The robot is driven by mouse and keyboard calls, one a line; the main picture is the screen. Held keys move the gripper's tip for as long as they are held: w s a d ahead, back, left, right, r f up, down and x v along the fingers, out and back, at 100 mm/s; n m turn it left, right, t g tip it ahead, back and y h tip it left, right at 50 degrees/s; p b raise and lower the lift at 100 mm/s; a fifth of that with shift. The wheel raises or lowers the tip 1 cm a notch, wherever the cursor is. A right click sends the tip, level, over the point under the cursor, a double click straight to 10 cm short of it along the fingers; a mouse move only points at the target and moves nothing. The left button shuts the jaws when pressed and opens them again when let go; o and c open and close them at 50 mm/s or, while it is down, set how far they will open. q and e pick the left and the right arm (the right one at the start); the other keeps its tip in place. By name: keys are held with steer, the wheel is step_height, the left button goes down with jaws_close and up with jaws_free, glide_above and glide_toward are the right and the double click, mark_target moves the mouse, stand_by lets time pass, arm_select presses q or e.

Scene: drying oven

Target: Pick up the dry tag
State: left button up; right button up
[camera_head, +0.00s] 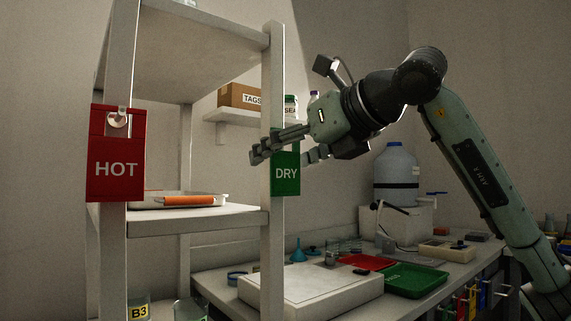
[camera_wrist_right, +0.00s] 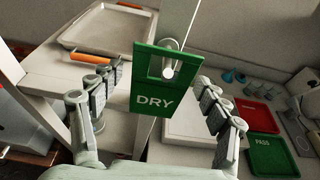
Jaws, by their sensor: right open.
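The green DRY tag (camera_head: 286,174) hangs on the right post of the white rack in the head view. In the right wrist view the DRY tag (camera_wrist_right: 153,92) hangs from a peg through its upper cutout. My right gripper (camera_head: 284,152) is open around the tag, one finger on each side. In the wrist view its fingers (camera_wrist_right: 157,108) stand apart left and right of the tag, with a gap to the right finger; contact on the left is unclear. The gripper hides the tag's top in the head view. My left gripper is not in view.
A red HOT tag (camera_head: 115,170) hangs on the left post. The rack shelf (camera_head: 195,221) holds a tray with an orange handle (camera_head: 190,200). Below right, a bench carries a white box (camera_head: 312,290), a red tray (camera_head: 368,262) and a green tray (camera_head: 415,280).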

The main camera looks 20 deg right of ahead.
steer(key=c, duration=0.9)
steer(key=shift+o, duration=0.2)
steer(key=shift+r, duration=0.1)
